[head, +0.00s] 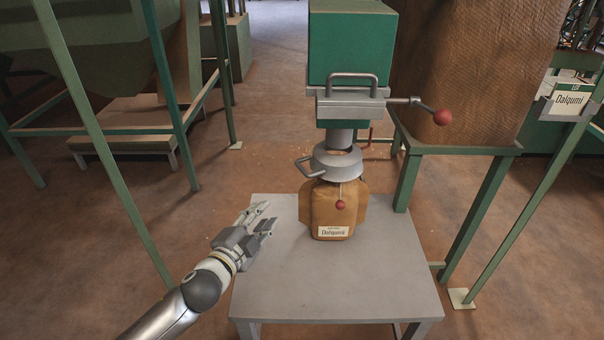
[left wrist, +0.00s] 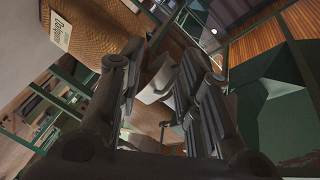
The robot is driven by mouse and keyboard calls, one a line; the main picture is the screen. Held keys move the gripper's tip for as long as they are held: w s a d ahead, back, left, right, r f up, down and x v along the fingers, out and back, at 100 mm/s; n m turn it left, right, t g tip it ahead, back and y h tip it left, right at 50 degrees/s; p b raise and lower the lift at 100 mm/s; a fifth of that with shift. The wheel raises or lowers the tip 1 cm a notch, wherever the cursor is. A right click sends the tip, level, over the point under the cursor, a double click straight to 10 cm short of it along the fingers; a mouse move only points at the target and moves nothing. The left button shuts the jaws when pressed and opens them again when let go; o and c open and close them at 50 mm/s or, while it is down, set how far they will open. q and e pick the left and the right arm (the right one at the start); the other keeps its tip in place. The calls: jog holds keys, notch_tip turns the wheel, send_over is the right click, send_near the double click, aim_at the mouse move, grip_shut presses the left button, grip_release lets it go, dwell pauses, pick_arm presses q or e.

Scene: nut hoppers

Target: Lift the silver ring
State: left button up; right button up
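The silver ring (head: 337,161) is a grey collar with a side handle on its left. It sits around the neck at the top of a brown bag (head: 333,208) labelled Dalqumi, below the spout of a green hopper (head: 350,45). My left gripper (head: 266,214) is open and empty, left of the bag and lower than the ring, apart from both. In the left wrist view, the bag (left wrist: 100,28) is at upper left, and a pale grey curved piece, perhaps the ring, shows between the fingers. My right gripper is out of view.
The bag stands on a grey table (head: 335,285) whose front is clear. A silver lever with a red knob (head: 443,117) sticks out right of the spout. Green posts stand at left and right. A large brown sack (head: 470,70) stands on a green frame at right.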

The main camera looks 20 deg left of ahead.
aim_at(302, 167)
pick_arm(q)
jog(key=shift+w+d+r+m+g+h, duration=0.1)
jog(key=shift+w+d+r+m+h, duration=1)
jog(key=shift+w+m, duration=0.9)
jog(key=shift+w+d+r+m+g+h, duration=0.1)
jog(key=shift+w+d+r+m+h, duration=1)
jog(key=shift+w, duration=1.35)
jog(key=shift+w+d+r+m+g+h, duration=0.1)
jog(key=shift+w+d+r+m+h, duration=0.65)
jog(key=shift+w+m+h, duration=1.05)
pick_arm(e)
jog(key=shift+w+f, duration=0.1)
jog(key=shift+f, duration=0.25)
pick_arm(q)
jog(key=shift+w+f+y, duration=0.1)
jog(key=shift+w+y, duration=0.3)
jog(key=shift+w, duration=0.05)
jog(key=shift+c, duration=0.4)
grip_shut()
jog(key=shift+d, duration=0.1)
